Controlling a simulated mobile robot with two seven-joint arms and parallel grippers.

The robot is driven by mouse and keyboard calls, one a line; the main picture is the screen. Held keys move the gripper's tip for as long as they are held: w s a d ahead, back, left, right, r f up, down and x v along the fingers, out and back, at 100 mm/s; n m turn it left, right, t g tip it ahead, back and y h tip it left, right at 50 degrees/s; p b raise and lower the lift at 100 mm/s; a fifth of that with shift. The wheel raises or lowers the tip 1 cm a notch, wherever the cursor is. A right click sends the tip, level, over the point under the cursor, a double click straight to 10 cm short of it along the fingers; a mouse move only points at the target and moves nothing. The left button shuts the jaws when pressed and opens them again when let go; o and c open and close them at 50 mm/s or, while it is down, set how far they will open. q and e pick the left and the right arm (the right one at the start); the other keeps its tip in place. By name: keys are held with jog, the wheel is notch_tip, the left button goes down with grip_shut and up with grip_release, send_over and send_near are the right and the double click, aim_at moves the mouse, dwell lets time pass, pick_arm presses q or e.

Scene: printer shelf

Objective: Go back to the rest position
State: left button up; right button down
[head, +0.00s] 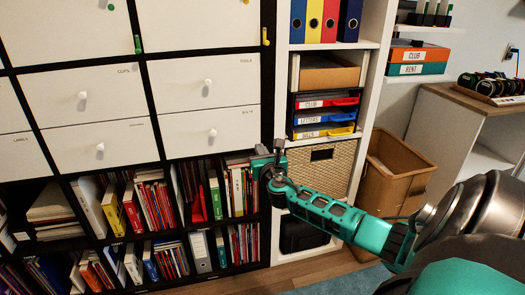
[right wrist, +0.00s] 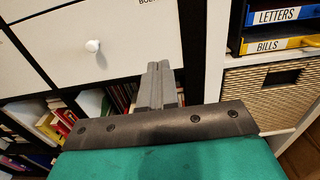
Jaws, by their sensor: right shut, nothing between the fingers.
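My right arm reaches in from the lower right of the head view. My right gripper (head: 279,146) is at its far end, in front of the edge between the bookcase and the white shelf. In the right wrist view, the two grey fingers of the right gripper (right wrist: 161,72) are together with nothing between them. A white drawer (right wrist: 95,45) shows behind them to the left. My left gripper is in neither view.
A black-framed bookcase with white drawers (head: 207,132) stands at the left. The white shelf holds a letter tray (head: 322,122) and a wicker basket (head: 320,170). A cardboard box (head: 400,160) and a desk (head: 455,120) stand at the right. Some wooden floor (head: 245,284) is clear.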

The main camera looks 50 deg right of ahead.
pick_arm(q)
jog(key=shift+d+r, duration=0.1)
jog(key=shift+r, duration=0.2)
pick_arm(e)
jog(key=shift+v, duration=0.95)
jog(key=s+a+f+m+g+y+p, duration=0.25)
jog(key=s+a+f+m, duration=0.2)
jog(key=a, duration=0.35)
jog(key=s+a+f+m+g+y+p, duration=0.1)
jog(key=s+a+f+m+y+p, duration=0.25)
jog(key=a+f+m, duration=0.35)
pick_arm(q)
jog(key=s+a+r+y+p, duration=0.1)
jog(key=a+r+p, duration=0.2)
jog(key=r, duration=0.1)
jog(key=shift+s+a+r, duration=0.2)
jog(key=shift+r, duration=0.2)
pick_arm(e)
jog(key=s+a+r+m+y, duration=0.1)
jog(key=s+a+m+y, duration=0.1)
jog(key=s+a+m, duration=0.5)
jog(key=s+a+r+m+g+y, duration=0.1)
jog(key=s+a+m+y, duration=0.2)
jog(key=s+a+m, duration=0.4)
jog(key=a+m, duration=0.1)
jog(key=a, duration=0.4)
jog(key=shift+s+a+r+m, duration=0.15)
jog(key=shift+s+r+m, duration=0.05)
jog(key=shift+m, duration=0.15)
